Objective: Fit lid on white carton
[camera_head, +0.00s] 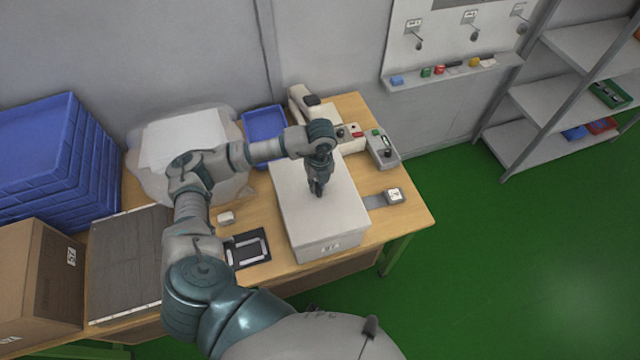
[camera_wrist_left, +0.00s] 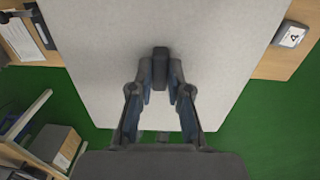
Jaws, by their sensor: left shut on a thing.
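The white carton (camera_head: 342,246) stands on the wooden table, with a label on its front face. A flat white lid (camera_head: 300,218) covers its top and also fills most of the left wrist view (camera_wrist_left: 110,50). I cannot tell whether the lid is fully seated. My left gripper (camera_head: 317,191) is above the middle of the lid. In the left wrist view its fingers (camera_wrist_left: 160,90) are shut on the lid's small dark handle (camera_wrist_left: 160,62), one on either side. My right gripper is not in view.
The wooden table (camera_head: 412,212) holds a small device (camera_head: 394,196) right of the carton, grey testing devices (camera_head: 382,150) behind it, and a black framed pad (camera_head: 248,250) to its left. Blue crates (camera_head: 60,160) and a brown box (camera_head: 35,275) stand far left. Green floor lies right.

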